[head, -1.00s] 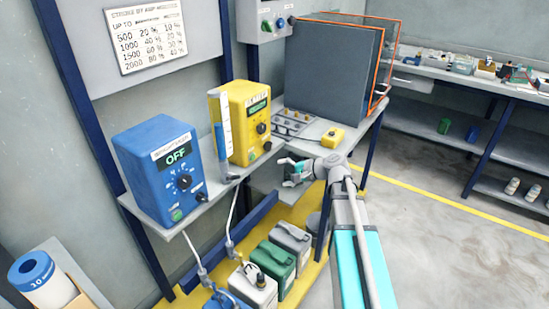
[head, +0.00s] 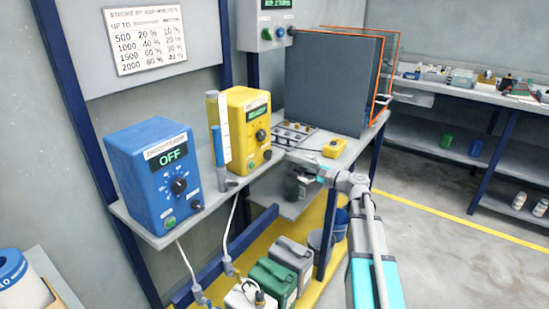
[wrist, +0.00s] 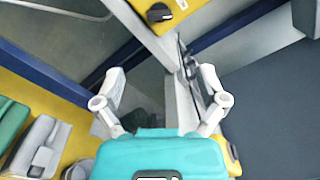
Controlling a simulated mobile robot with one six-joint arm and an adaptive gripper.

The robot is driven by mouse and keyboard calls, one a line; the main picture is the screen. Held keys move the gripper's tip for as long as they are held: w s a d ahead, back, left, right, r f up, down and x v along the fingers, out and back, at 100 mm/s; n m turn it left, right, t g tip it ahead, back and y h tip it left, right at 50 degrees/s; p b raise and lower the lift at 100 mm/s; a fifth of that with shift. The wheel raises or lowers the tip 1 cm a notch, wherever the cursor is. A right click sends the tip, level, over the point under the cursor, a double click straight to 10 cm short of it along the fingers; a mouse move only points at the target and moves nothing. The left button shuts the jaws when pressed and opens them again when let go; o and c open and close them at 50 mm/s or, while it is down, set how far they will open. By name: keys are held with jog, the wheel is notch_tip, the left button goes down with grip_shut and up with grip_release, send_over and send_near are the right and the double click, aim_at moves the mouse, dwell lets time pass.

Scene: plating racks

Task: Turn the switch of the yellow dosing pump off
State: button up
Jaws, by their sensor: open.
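The yellow dosing pump (head: 237,147) stands on the wall shelf, right of a blue box. Its front has a lit green display, a black dial (head: 261,136) and a small dark switch (head: 268,155) low on the right; the switch setting is too small to read. In the wrist view part of the yellow pump (wrist: 184,14) shows at the top edge, with a black knob (wrist: 159,13). My gripper (head: 303,178) is open and empty, right of the pump and lower in the picture, apart from it. Its spread fingers (wrist: 163,76) show in the wrist view.
The blue box (head: 140,180) reads OFF. A blue-tipped upright tube (head: 217,146) stands close left of the pump. A small yellow box (head: 334,148) and a tray (head: 292,134) lie on the bench. Several canisters (head: 272,277) stand below on yellow flooring.

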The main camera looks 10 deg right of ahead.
aim_at(271, 156)
jog(key=shift+w+a, duration=0.1)
jog(key=x, duration=1.3)
jog(key=shift+w+a, duration=0.2)
